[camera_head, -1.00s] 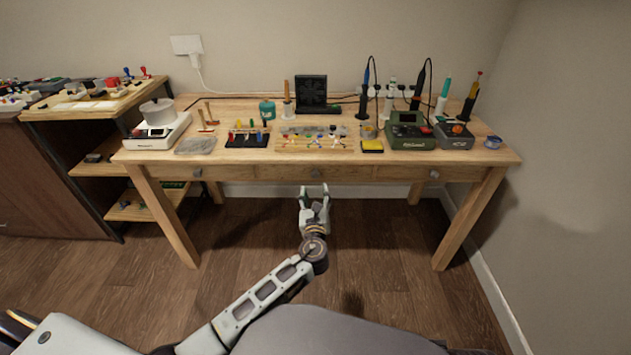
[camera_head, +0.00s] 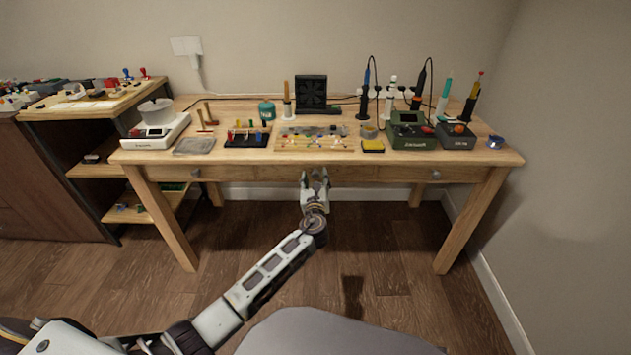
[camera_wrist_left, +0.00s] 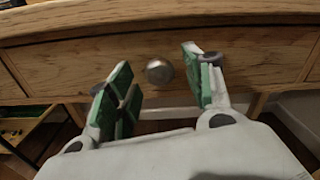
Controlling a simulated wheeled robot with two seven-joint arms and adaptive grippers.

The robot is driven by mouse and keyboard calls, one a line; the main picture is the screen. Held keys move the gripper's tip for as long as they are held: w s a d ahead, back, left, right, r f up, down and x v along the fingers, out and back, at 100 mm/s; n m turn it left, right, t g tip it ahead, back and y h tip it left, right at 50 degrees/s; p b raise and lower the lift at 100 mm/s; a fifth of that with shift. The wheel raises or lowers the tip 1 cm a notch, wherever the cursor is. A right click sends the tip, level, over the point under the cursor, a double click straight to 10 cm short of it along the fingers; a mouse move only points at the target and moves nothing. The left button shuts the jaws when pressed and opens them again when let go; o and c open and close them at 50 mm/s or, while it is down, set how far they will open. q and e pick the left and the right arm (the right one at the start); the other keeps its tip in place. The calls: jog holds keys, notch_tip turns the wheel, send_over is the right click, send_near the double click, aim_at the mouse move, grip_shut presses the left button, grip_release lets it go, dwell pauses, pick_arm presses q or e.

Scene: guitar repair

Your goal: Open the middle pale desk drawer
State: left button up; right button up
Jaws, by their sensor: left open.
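The pale wooden desk (camera_head: 230,157) stands ahead against the wall, with a row of drawers under its top. The middle drawer (camera_head: 270,173) is shut, its front flush with the desk. Its round metal knob (camera_wrist_left: 160,71) shows in the left wrist view; in the head view my gripper hides it. My left gripper (camera_head: 314,176) is in front of the middle drawer. In the left wrist view its green-padded fingers (camera_wrist_left: 158,90) are open, one on each side of the knob and apart from it. My right gripper is not in view.
The left drawer knob (camera_head: 196,173) and right drawer knob (camera_head: 436,175) sit on either side. Tools and soldering stations (camera_head: 408,131) cover the desktop. A shelf unit (camera_head: 90,168) stands at the left. The floor before the desk is clear.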

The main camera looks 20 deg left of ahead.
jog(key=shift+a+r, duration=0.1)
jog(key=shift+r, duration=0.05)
pick_arm(q)
grip_shut()
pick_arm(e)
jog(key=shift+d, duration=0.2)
